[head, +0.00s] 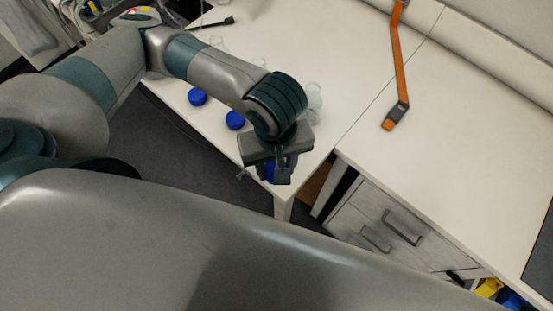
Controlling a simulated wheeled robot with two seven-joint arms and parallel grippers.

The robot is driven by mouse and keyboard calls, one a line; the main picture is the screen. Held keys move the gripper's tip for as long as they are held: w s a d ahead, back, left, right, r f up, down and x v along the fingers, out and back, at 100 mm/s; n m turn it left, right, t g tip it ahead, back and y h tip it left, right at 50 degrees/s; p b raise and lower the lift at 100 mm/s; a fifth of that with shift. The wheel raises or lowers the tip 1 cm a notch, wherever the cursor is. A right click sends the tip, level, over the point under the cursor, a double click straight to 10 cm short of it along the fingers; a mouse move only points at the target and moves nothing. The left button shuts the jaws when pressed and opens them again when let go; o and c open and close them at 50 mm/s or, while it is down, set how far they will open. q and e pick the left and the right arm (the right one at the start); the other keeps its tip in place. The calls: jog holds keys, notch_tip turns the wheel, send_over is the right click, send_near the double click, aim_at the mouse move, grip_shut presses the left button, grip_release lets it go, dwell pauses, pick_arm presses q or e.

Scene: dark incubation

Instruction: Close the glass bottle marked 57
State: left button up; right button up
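My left gripper (272,174) is at the front corner of the white table, pointing down. A blue cap (270,172) shows between its fingers, partly hidden by them, and the gripper looks shut on it. Two more blue caps lie on the table to the left, one (197,97) farther off and one (235,120) nearer. A clear glass bottle (314,96) stands behind my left wrist, partly hidden by it. Fainter glass shows behind the forearm (218,44). No number can be read on any glass. My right gripper is not in view.
An orange strap with a dark buckle (397,112) lies on the right-hand table (455,150), which is otherwise mostly bare. Grey drawers (385,228) stand below it. A dark tool (213,23) lies at the back left. A gap opens beyond the table's front edge.

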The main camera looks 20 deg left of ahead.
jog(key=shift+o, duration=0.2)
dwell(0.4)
pick_arm(q)
jog(key=w+a+f+m+b, duration=0.2)
jog(key=w+a+m+b, duration=0.5)
jog(key=w+a+b, duration=0.3)
jog(key=shift+w+f+b, duration=0.25)
jog(key=shift+w+b, duration=0.75)
jog(key=shift+w, duration=1)
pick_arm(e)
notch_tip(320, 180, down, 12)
